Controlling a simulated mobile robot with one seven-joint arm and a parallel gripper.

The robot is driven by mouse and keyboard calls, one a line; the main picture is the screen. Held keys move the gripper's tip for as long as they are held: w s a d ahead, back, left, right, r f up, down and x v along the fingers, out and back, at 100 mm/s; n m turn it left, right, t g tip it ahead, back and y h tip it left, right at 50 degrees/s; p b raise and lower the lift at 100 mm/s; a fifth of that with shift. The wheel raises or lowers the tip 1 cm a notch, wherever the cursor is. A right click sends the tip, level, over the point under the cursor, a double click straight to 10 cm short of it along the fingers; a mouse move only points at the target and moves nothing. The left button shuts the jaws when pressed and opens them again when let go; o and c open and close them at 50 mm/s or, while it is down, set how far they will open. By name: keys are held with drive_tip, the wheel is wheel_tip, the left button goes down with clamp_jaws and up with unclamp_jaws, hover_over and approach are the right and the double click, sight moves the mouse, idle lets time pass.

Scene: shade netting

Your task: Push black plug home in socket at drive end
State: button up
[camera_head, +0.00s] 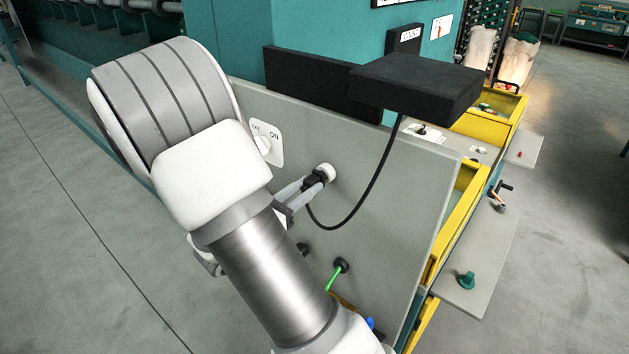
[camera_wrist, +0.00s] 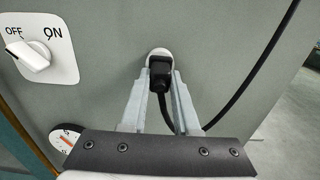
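The black plug (camera_wrist: 160,74) is at the round white socket (camera_wrist: 158,53) on the grey panel, and its front end meets the socket. How deep it sits I cannot tell. My gripper (camera_wrist: 162,80) has one finger on each side of the plug, and the fingers appear closed on it. In the head view the plug (camera_head: 316,178) is between my fingertips (camera_head: 312,183), just left of the white socket (camera_head: 328,171). A black cable (camera_head: 372,185) runs from the plug in a loop up to a black box.
A white OFF/ON switch (camera_wrist: 36,60) is left of the socket. The black box (camera_head: 418,82) juts out above the panel. Yellow drawers (camera_head: 458,215) and a grey shelf (camera_head: 480,255) are at the right.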

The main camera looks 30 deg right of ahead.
clamp_jaws()
drive_tip(key=shift+d, duration=0.2)
drive_tip(key=shift+w+d, duration=0.15)
drive_tip(key=shift+d, duration=0.1)
drive_tip(key=o, duration=0.7)
unclamp_jaws()
drive_tip(key=shift+c, duration=0.2)
drive_tip(key=b+v, duration=0.1)
drive_tip(key=v, duration=1.6)
drive_tip(key=shift+a+b, duration=0.2)
drive_tip(key=shift+b, duration=0.1)
